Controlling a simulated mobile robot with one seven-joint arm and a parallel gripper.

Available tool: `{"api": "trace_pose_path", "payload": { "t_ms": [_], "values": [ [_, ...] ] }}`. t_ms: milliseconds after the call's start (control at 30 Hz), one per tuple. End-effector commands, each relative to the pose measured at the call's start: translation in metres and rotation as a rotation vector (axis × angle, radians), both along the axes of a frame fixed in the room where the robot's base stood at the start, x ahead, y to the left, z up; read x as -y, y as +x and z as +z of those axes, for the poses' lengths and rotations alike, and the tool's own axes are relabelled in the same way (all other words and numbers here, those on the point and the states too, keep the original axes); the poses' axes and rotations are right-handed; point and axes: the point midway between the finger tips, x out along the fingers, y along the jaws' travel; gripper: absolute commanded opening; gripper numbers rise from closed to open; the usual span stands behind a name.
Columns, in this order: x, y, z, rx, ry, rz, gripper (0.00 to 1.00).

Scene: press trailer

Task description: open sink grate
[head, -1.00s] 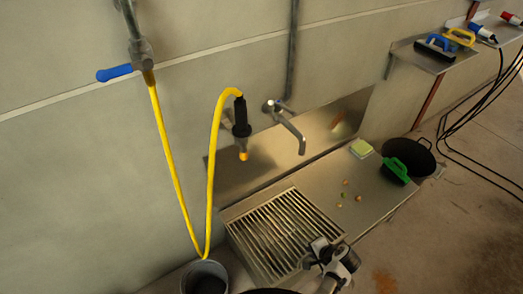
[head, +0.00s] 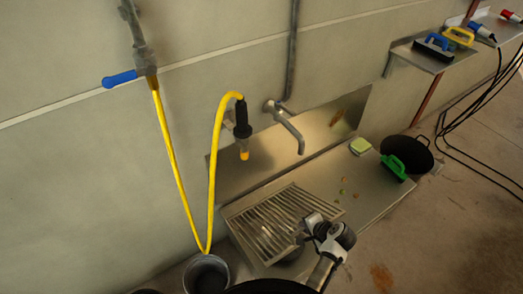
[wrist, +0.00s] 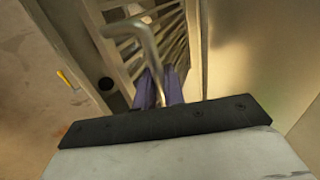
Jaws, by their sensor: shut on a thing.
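The sink grate (head: 268,220) is a slatted metal panel set in the steel counter, below the wall tap. Its near edge is raised, so it stands tilted, and part of the basin (head: 285,257) shows beneath it. My gripper (head: 304,233) is at the grate's near right side. In the wrist view, the gripper's purple fingers (wrist: 160,88) are shut on the grate's bent metal handle (wrist: 143,33), with the grate's slats (wrist: 172,38) behind. My arm hides part of the near edge in the head view.
A steel tap (head: 286,124) and a hanging yellow hose (head: 211,170) are above the sink. A bucket (head: 206,275) stands left. A green brush (head: 393,165), black pan (head: 412,152), sponge (head: 360,146) and several scraps are on the right counter.

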Motion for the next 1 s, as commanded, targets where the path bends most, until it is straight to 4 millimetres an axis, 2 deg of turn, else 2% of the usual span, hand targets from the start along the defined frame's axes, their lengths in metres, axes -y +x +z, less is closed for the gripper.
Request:
{"api": "trace_pose_path", "payload": {
  "t_ms": [400,1000],
  "values": [
    [-0.018,0.022,0.033,0.034,0.026,0.001,0.0],
    [-0.046,0.058,0.072,0.083,0.063,0.002,0.0]
  ]
}}
